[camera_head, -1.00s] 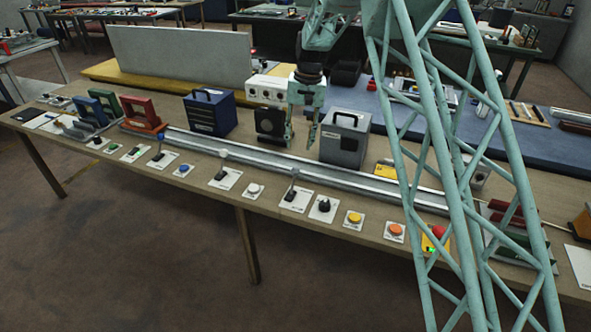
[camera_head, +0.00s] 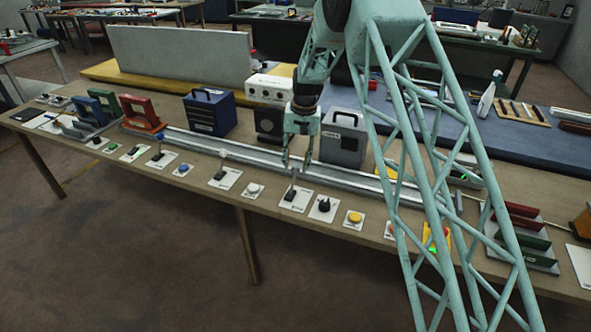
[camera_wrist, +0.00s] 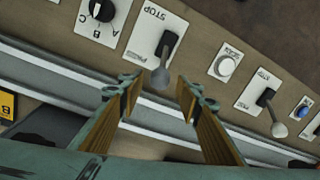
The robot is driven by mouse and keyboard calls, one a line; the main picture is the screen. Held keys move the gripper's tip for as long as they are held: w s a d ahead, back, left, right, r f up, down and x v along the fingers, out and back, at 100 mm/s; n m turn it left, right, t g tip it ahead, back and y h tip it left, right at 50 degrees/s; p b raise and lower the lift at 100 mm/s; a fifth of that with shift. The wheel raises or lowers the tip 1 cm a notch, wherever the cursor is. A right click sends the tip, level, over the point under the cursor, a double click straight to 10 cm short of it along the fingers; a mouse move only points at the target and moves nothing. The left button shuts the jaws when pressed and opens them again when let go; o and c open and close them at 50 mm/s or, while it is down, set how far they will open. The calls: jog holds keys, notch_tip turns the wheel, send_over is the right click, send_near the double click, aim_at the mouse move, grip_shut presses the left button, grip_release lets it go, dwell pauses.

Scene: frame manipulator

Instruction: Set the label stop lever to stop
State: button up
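A lever with a dark base and grey ball knob (camera_wrist: 161,77) stands on a white plate (camera_wrist: 148,20) marked STOP at one end; other lettering is blurred. The knob leans away from the STOP word, towards the metal rail. In the head view this lever (camera_head: 293,188) is on the bench's front strip. My gripper (camera_head: 296,166) is open and empty, just above and behind it. In the wrist view my gripper (camera_wrist: 157,92) has its two fingers apart, with the knob between or just beyond their tips; contact cannot be told.
A rotary knob (camera_head: 324,206) and a white button (camera_head: 254,189) flank the lever. Another lever (camera_head: 223,175) stands farther left. The metal rail (camera_head: 250,160) runs behind the controls. A grey box (camera_head: 343,140) stands behind the rail, right of my gripper.

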aim_at(294, 180)
jog(key=shift+a+f, duration=0.1)
jog(key=shift+f, duration=1.1)
grip_shut()
